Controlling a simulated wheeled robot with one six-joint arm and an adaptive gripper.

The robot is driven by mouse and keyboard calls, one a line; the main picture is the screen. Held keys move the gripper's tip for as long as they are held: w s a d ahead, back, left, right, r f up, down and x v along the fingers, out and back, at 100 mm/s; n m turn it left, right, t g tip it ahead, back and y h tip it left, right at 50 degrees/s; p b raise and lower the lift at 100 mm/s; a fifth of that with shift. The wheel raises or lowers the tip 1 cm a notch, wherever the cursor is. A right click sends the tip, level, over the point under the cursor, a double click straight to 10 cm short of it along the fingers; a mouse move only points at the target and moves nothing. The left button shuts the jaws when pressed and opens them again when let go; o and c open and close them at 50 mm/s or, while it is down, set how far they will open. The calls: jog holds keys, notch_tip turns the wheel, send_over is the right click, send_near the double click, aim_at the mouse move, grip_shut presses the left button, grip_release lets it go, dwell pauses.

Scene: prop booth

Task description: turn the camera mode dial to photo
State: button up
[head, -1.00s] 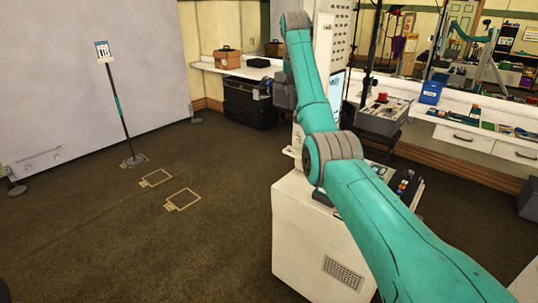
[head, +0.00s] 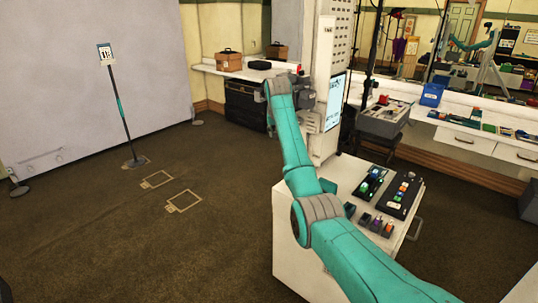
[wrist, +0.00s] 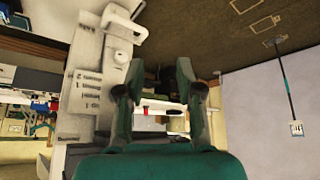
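My gripper (wrist: 160,76) is open in the wrist view, its two dark green fingers apart with nothing held between them. In the head view it is mostly hidden behind my forearm, near the left side of the white booth column (head: 326,60).
A white cabinet (head: 310,255) stands in front of the column, with control panels (head: 402,193) and small coloured parts on top. A stand with a sign (head: 106,54) is at the left. A counter (head: 470,128) runs along the right.

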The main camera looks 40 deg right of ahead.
jog(key=a+f, duration=0.3)
jog(key=f, duration=0.5)
jog(key=shift+w+a+f+n+t, duration=0.25)
jog(key=shift+w+f+n+t, duration=0.1)
jog(key=shift+w+n+t, duration=0.1)
